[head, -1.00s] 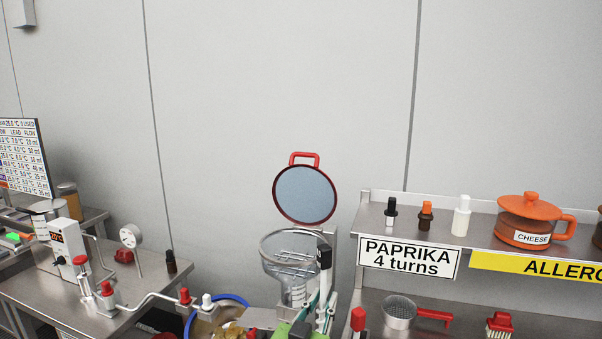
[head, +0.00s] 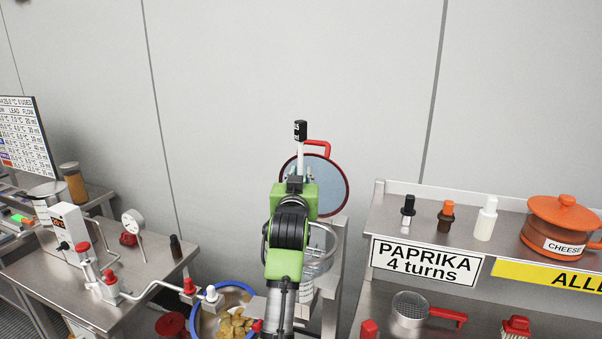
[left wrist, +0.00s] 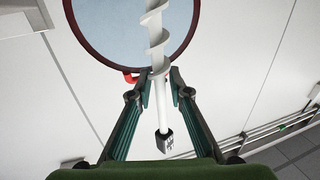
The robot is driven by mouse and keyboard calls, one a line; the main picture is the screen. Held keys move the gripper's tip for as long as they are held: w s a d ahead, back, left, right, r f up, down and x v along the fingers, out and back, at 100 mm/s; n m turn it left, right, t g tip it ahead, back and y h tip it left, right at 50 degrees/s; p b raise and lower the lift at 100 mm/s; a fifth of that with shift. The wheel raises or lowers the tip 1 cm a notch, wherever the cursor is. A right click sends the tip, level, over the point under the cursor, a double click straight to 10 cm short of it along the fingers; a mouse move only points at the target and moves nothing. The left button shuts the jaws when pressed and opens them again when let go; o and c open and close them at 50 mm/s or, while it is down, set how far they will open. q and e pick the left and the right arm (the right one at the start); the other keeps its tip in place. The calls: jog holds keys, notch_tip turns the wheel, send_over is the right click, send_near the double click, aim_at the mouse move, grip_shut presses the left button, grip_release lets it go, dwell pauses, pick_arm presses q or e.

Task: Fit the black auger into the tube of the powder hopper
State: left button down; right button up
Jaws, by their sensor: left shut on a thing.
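My left gripper (head: 296,182) is shut on the auger, a pale spiral screw on a straight shaft with a black end (head: 300,131). In the left wrist view the fingers (left wrist: 159,80) close on the shaft. The auger's spiral (left wrist: 155,38) runs towards the top of that picture, and its black end (left wrist: 164,142) points down. In the head view the black end points up above the gripper. The clear powder hopper (head: 325,258) stands behind my arm, which covers much of it. Its tube is not clearly visible. My right gripper is not in view.
The hopper's round red-rimmed lid (head: 333,187) stands open behind my gripper. A blue-rimmed bowl of yellowish pieces (head: 233,325) is at lower left of the arm. At right, a metal shelf (head: 385,210) holds small bottles and an orange cheese pot (head: 560,225).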

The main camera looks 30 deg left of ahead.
pick_arm(q)
jog(key=shift+s+d+r, duration=0.1)
jog(key=shift+s+r, duration=0.05)
jog(key=shift+w+f, duration=0.2)
jog(key=shift+f, duration=0.1)
notch_tip(320, 180, down, 2)
jog(key=shift+s+f+b, duration=0.1)
jog(key=shift+s+b, duration=0.05)
jog(key=shift+b, duration=0.4)
jog(key=shift+f+b, duration=0.95)
jog(key=shift+f, duration=0.65)
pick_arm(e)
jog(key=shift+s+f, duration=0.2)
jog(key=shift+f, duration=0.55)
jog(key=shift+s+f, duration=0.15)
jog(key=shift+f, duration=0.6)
pick_arm(q)
jog(key=shift+p, duration=0.7)
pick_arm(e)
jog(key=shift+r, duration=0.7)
